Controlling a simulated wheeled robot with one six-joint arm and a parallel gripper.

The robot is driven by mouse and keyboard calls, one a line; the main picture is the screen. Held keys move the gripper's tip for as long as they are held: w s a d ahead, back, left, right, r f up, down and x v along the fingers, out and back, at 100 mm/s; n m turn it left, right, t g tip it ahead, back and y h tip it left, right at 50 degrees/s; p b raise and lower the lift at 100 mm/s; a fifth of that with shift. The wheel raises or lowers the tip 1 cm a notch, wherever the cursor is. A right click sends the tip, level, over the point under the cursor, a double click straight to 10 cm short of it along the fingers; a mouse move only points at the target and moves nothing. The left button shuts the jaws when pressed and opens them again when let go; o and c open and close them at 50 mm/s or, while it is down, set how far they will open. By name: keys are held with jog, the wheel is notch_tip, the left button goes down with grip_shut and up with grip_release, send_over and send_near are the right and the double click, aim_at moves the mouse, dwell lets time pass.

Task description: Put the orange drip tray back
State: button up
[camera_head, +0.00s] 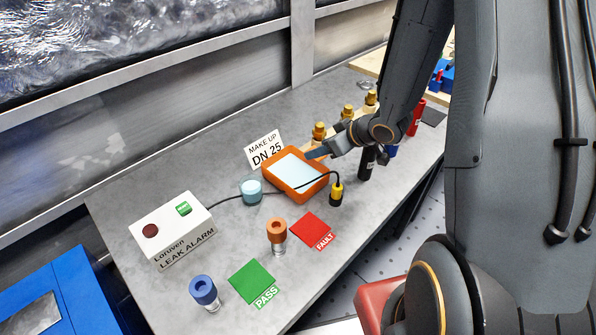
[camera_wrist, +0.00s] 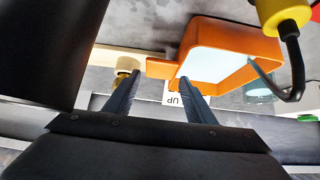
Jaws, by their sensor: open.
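The orange drip tray (camera_head: 303,197) lies on the grey bench in front of the "MAKE UP DN 25" card, with a pale blue surface inside its rim. My gripper (camera_head: 314,155) is at the tray's far right edge in the head view. In the wrist view the tray (camera_wrist: 240,38) shows large, with a short orange tab on its left side. My gripper (camera_wrist: 158,77) is open, its fingertips on either side of that tab. I cannot tell whether they touch it.
A yellow-black probe (camera_head: 336,194) stands right of the tray; its black cable crosses the tray to the leak alarm box (camera_head: 172,228). A clear blue cup (camera_head: 251,188) is close left. Brass-topped fittings (camera_head: 319,131) stand behind. Green (camera_head: 252,281) and red (camera_head: 311,230) mats lie in front.

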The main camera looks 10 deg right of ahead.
jog(key=shift+x, duration=1.35)
grip_shut()
jog(key=shift+r, duration=0.15)
